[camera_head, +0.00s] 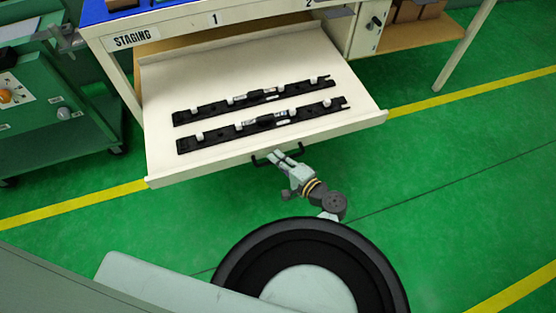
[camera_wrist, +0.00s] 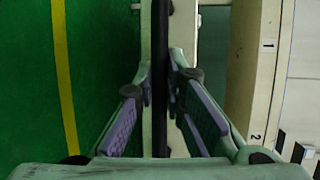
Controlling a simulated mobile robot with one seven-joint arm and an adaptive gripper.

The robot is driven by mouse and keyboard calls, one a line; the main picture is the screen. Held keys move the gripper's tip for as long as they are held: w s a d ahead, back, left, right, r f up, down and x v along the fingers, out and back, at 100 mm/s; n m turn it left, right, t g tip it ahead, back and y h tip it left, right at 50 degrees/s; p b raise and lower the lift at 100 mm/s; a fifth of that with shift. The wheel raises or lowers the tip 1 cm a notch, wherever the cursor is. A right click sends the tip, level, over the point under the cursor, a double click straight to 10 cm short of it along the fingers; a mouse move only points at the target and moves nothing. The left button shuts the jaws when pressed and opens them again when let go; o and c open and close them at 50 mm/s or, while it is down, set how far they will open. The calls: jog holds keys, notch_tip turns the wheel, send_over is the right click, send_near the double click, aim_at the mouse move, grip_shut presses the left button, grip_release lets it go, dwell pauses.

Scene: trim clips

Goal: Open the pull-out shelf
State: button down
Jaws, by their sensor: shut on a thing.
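The pull-out shelf (camera_head: 225,78) is a cream drawer-like tray under the workbench. It stands well out from the bench, with its inside open to view. A dark bar handle (camera_head: 258,159) is fixed to its front face. My gripper (camera_head: 278,156) is at the middle of that front, shut on the handle. In the wrist view, the dark handle bar (camera_wrist: 161,60) runs between the two fingers of my gripper (camera_wrist: 161,85). Two black trim strips (camera_head: 262,122) with white clips lie side by side in the shelf.
The workbench (camera_head: 185,20) carries a STAGING label and numbers 1 and 2. A green cabinet on casters (camera_head: 60,90) stands at the left. A small cream cabinet (camera_head: 368,25) is at the right under the bench. Green floor (camera_head: 440,160) with yellow lines is clear at the right.

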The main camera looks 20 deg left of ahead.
jog(key=shift+s+d+f, duration=0.1)
jog(key=shift+s+d, duration=0.1)
jog(key=c, duration=1.9)
grip_release()
notch_tip(320, 180, up, 4)
jog(key=shift+w+r, duration=0.1)
jog(key=shift+r, duration=0.15)
jog(key=o, duration=1.1)
notch_tip(320, 180, up, 4)
jog(key=shift+w+r, duration=0.15)
jog(key=shift+r, duration=0.1)
jog(key=shift+s+r, duration=0.2)
jog(key=shift+r, duration=0.5)
jog(key=c, duration=0.6)
jog(key=shift+r, duration=0.15)
jog(key=c, duration=0.5)
